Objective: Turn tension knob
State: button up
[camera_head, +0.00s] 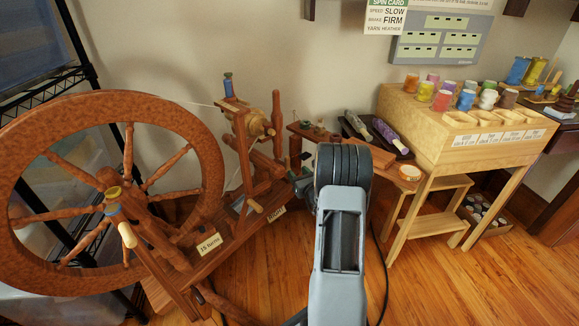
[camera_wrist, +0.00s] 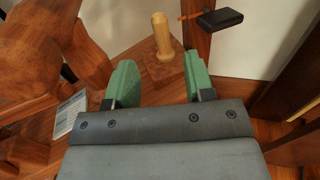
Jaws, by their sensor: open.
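The spinning wheel's large wooden drive wheel (camera_head: 205,135) stands at the left of the head view. A pale wooden peg, probably the tension knob (camera_wrist: 162,38), stands upright on a reddish wood block in the wrist view. In the head view my arm hides most of the gripper.
A pale wooden stand (camera_head: 470,125) with several colored spools is at the right. A spin card (camera_head: 387,17) reading "SLOW" and "FIRM" hangs above. A white label (camera_wrist: 68,113) lies left of my fingers. A dark block (camera_wrist: 220,19) is near the right fingertip. Bare floor (camera_head: 430,275) shows at lower right.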

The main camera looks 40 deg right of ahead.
aim_at(288, 161)
jog(key=w, duration=0.2)
jog(key=w+d+b, duration=0.1)
jog(key=w, duration=0.2)
jog(key=w+b, duration=0.1)
jog(key=w, duration=0.2)
jog(key=shift+d, duration=0.15)
jog(key=shift+c, duration=0.5)
grip_shut()
jog(key=shift+d+r+n+y, duration=0.1)
jog(key=shift+d+n+y, duration=0.15)
jog(key=shift+n+y, duration=0.75)
jog(key=shift+d+n+y+p, duration=0.1)
jog(key=shift+n+y+p, duration=0.95)
jog(key=shift+y, duration=1.55)
jog(key=shift+n+b, duration=0.25)
jog(key=shift+b, duration=0.05)
jog(key=shift+o, duration=0.5)
grip_release()
